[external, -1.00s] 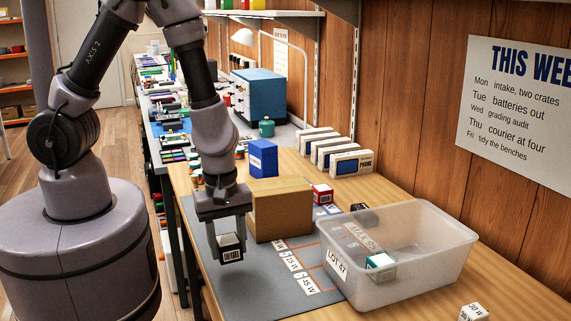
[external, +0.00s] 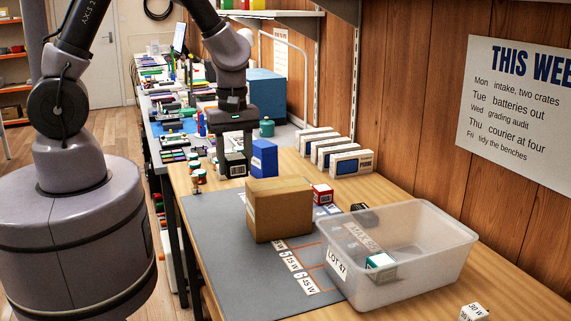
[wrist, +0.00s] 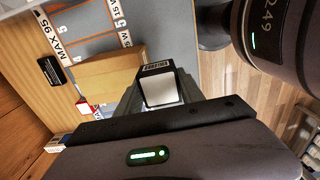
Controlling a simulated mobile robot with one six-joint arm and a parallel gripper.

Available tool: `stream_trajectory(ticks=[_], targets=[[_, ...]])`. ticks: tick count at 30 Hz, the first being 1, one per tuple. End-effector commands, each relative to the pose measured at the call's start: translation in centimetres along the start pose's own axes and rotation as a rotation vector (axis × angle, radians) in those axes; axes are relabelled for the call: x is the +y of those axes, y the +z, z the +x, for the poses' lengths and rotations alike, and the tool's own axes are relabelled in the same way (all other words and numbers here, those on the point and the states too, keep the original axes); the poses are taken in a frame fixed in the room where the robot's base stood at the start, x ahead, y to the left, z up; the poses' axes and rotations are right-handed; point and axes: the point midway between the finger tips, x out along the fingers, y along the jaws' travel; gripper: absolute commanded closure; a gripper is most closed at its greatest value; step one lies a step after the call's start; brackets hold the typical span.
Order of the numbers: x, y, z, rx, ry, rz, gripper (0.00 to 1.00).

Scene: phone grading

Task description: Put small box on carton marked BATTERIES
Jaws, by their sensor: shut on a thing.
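My gripper (external: 235,160) is shut on a small black-and-white box (external: 236,168), beside the blue box and beyond the carton. In the wrist view the small box (wrist: 160,88) shows a white face and a dark side with lettering too small to read. The brown cardboard carton (external: 279,210) stands closed and upright on the grey mat, with a clear top. I cannot read the word BATTERIES on it from here. It also shows in the wrist view (wrist: 108,72), to the left of the held box.
A blue box (external: 264,158) stands close to the right of my gripper. A red box (external: 322,194) sits right of the carton. A translucent bin (external: 440,262) marked LOT 47 holds a teal-and-white box (external: 380,262). The grey mat (external: 225,235) is clear on its left side.

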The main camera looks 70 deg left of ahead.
Motion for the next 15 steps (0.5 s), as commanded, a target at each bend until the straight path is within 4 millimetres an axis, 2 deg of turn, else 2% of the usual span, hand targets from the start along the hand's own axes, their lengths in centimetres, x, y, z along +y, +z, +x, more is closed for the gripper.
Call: stream_trajectory(ticks=[3,7,14,15], targets=[[4.3,-0.3,0.8,0.0,0.002,0.0,0.96],[8.2,-0.6,1.1,0.0,0.001,0.001,0.96],[11.2,-0.9,1.3,0.001,0.001,0.001,0.96],[11.0,-0.8,2.4,0.0,-0.003,0.0,0.96]])
